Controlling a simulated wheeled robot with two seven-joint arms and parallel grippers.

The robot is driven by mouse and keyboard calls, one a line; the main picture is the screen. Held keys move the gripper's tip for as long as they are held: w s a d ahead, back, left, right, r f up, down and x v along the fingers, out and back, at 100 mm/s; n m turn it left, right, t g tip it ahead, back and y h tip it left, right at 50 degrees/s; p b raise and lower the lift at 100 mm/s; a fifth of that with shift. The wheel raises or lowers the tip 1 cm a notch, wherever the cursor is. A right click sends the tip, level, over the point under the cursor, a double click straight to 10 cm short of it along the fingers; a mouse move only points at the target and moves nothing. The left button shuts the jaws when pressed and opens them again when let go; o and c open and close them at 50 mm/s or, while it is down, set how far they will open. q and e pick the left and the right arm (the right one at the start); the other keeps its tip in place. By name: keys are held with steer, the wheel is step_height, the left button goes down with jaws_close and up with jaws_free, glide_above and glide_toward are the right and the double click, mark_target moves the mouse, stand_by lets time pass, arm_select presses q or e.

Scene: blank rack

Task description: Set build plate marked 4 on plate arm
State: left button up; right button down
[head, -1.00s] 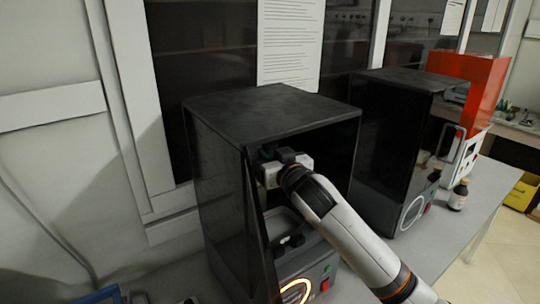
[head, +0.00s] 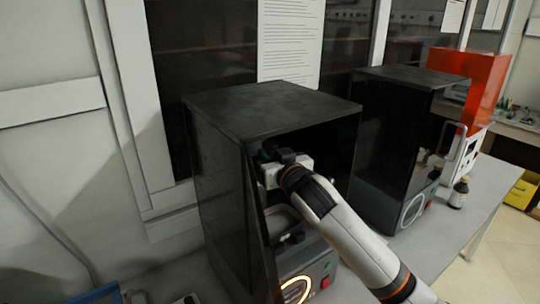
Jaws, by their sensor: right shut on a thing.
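My right gripper (head: 276,167) reaches into the open front of the near black printer (head: 262,110), in its upper part below the roof. Its fingers are mostly hidden by the gripper body and the dark interior. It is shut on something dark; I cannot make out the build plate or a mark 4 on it. The plate arm cannot be told apart in the dark interior. Below the gripper, a grey-rimmed tray (head: 283,222) sits in the printer, above its grey base with a lit orange ring (head: 294,290). My left gripper is not in view.
A second black printer (head: 400,130) stands to the right, with a red-orange box-shaped machine (head: 472,82) beyond it. A brown bottle (head: 458,194) stands on the grey bench (head: 470,225). The near printer's side walls and roof closely surround my gripper. A blue-edged item (head: 98,293) lies at lower left.

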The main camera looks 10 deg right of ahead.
steer(key=shift+f, duration=0.4)
steer(key=c, duration=1.2)
jaws_free()
steer(key=shift+f, duration=0.1)
